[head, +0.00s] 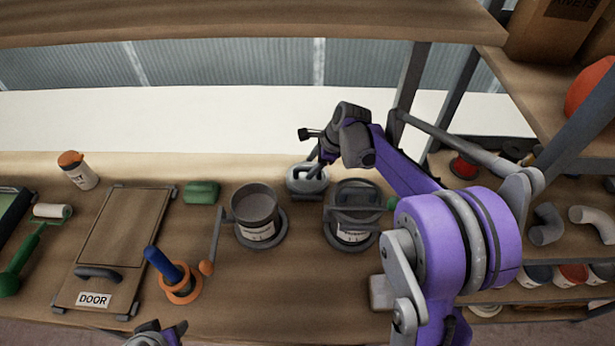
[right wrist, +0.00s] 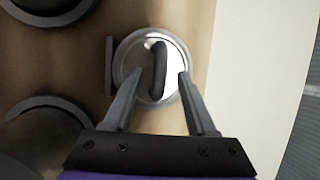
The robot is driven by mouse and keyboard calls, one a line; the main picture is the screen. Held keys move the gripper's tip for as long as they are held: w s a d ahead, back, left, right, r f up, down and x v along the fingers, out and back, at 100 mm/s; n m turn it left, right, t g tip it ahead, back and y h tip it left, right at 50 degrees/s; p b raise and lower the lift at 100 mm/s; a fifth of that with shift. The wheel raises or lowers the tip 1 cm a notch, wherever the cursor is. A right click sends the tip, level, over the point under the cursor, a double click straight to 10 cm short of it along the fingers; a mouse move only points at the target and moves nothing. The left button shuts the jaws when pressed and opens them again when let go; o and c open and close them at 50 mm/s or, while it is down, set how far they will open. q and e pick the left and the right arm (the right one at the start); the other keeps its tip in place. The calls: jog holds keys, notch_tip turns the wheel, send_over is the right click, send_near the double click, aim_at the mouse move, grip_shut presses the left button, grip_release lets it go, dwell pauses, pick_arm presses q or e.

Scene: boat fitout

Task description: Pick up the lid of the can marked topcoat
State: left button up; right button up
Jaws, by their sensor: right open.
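A round silver lid (right wrist: 140,56) with a dark bar handle (right wrist: 158,70) lies beneath my right gripper (right wrist: 159,77). The gripper is open, one finger on each side of the handle; whether it touches the lid I cannot tell. In the head view the grey round piece (head: 307,183) sits at the back of the bench under the right gripper (head: 314,163), partly covered by it. In front stand an open grey can (head: 255,222) and a can with a dark handled top (head: 352,220); their labels are too small to read. My left gripper (head: 158,335) shows only partly at the bottom edge.
On the bench (head: 330,290) are a door panel (head: 120,235), a green block (head: 201,192), a blue-handled tool with an orange ring (head: 178,285), a paint roller (head: 50,212) and an orange-capped bottle (head: 78,170). A shelf rack stands right. The front middle of the bench is clear.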

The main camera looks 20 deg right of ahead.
jog(key=shift+x, duration=0.75)
grip_shut()
dwell(0.9)
